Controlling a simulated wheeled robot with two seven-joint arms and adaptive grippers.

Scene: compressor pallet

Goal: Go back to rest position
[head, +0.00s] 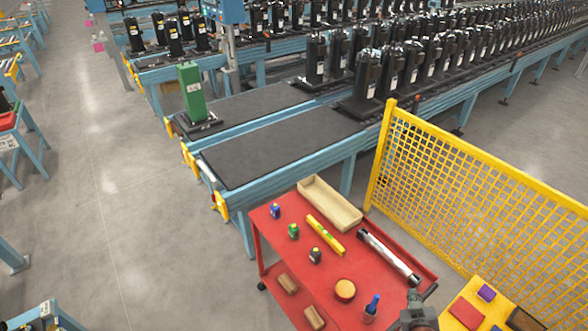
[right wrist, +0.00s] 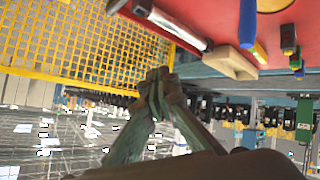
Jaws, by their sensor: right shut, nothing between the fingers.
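My right gripper (head: 415,304) shows at the bottom edge of the head view, in front of the red cart's lower right corner. In the right wrist view its fingers (right wrist: 156,84) meet at the tips, shut and empty. My left gripper is not in view. The red cart (head: 262,232) carries a wooden tray, a yellow level (head: 325,235), a silver and black tube (head: 388,257), several small bottles, wooden blocks and a blue-handled tool (head: 371,306). None of these is in the gripper.
A yellow mesh fence (head: 470,200) stands right of the cart. A yellow surface (head: 493,313) with red and purple items lies near the gripper. Conveyors (head: 280,145) carry black compressors and one green unit (head: 191,92). Grey floor at left is mostly clear.

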